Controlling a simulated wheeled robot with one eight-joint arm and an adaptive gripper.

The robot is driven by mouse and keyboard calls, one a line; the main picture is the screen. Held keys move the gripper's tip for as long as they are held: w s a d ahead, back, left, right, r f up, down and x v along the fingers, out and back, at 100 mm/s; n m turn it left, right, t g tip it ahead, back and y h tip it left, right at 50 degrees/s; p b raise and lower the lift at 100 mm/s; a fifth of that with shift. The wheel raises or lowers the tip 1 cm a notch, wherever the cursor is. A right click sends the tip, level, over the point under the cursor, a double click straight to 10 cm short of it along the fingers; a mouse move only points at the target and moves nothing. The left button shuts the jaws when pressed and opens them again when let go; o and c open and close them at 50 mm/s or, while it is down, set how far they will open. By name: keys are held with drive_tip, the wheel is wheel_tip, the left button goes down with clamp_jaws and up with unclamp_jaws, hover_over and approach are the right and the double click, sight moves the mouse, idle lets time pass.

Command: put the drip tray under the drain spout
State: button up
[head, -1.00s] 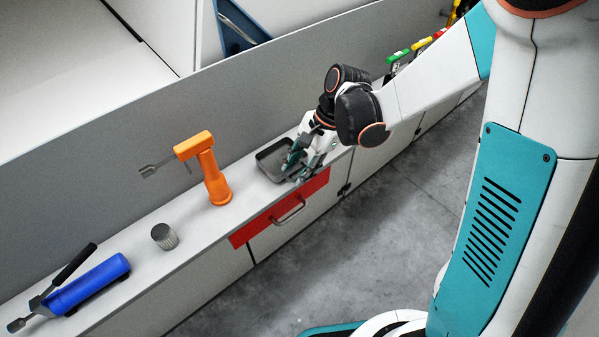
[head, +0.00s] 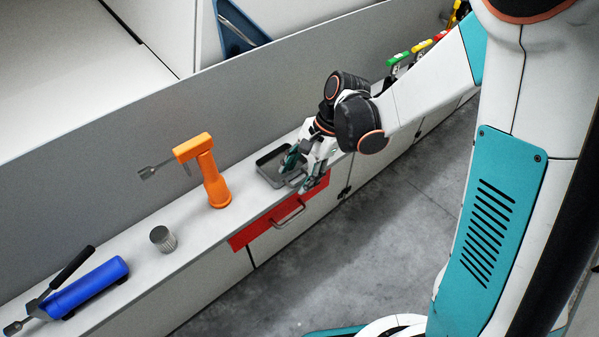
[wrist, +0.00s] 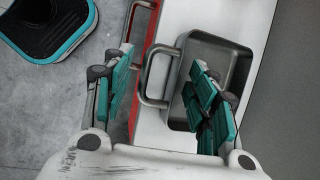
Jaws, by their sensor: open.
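The drip tray is a dark grey, shallow rectangular tray (head: 262,166) on the narrow light counter. It also shows in the wrist view (wrist: 240,52), with a metal loop handle (wrist: 148,88) on its side towards the counter's front. My gripper (head: 303,170) is open at the tray's handle side. In the wrist view my gripper (wrist: 162,82) has one finger over the tray's inside and the other beyond the handle, with the handle between them. Contact is unclear. An orange post (head: 213,180) with a side arm and grey end stands left of the tray; I cannot tell whether it is the drain spout.
A ribbed grey cylinder (head: 163,238) and a blue tool with a black lever (head: 90,286) are farther left on the counter. A red drawer front (head: 262,228) with a handle is below the tray. A grey wall runs behind. Counter between tray and post is clear.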

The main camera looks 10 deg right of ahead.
drive_tip(key=p+v, duration=0.4)
drive_tip(key=v, duration=0.8)
drive_tip(key=s+d+r+n+t+h, duration=0.4)
drive_tip(key=s+d+r+n+t, duration=0.4)
drive_tip(key=s, duration=0.5)
drive_tip(key=shift+s+d+r+n+h, duration=0.35)
drive_tip(key=shift+d+r+n, duration=0.45)
drive_tip(key=shift+r+n, duration=0.6)
